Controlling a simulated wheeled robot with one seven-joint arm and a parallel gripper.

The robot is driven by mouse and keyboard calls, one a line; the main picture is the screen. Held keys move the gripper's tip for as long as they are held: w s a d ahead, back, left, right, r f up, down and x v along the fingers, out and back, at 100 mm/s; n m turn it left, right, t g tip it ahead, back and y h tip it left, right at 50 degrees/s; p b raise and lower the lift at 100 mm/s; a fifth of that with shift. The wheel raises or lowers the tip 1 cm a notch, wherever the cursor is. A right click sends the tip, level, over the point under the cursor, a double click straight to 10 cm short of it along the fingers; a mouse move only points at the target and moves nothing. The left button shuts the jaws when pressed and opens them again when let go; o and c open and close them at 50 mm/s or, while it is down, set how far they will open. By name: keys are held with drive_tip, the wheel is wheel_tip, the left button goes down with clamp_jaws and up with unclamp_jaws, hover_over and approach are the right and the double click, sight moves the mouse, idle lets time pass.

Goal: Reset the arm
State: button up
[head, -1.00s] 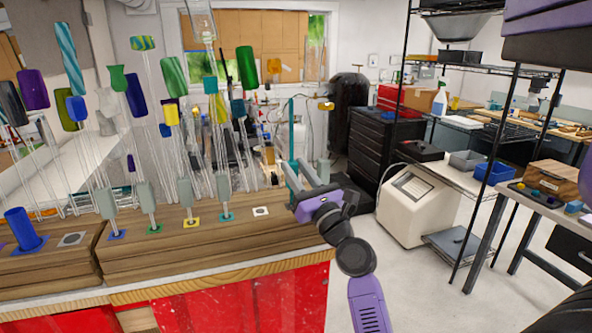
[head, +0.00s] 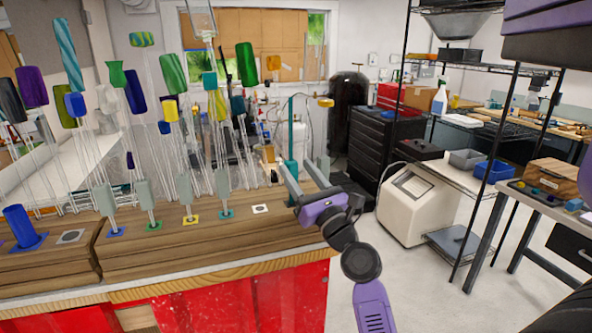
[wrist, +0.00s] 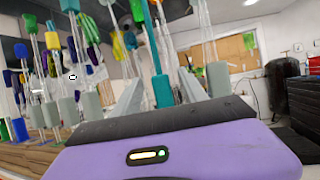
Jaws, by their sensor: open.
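My gripper (head: 304,168) is open and empty at the right end of the wooden bench (head: 290,236). Its two grey fingers point up and away, and its purple body shows below them. In the wrist view the gripper (wrist: 168,92) has a teal rod with a teal block (wrist: 163,91) in sight between its fingers. In the head view this teal block (head: 291,170) stands close by the left finger. I cannot tell its exact distance. Glass rods with coloured ends, such as a green one (head: 246,64) and a yellow one (head: 171,110), stand left of the gripper.
Grey holders, one on a teal square (head: 226,214), line the bench. A white square with a dark spot (head: 261,209) lies empty near my gripper. A cream machine (head: 407,204) stands on the floor to the right. Black shelving (head: 512,100) is farther right. Open floor lies between.

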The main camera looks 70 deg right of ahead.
drive_tip(key=b+v, duration=0.1)
drive_tip(key=v, duration=0.5)
drive_tip(key=shift+b, duration=0.35)
drive_tip(key=shift+s, duration=0.1)
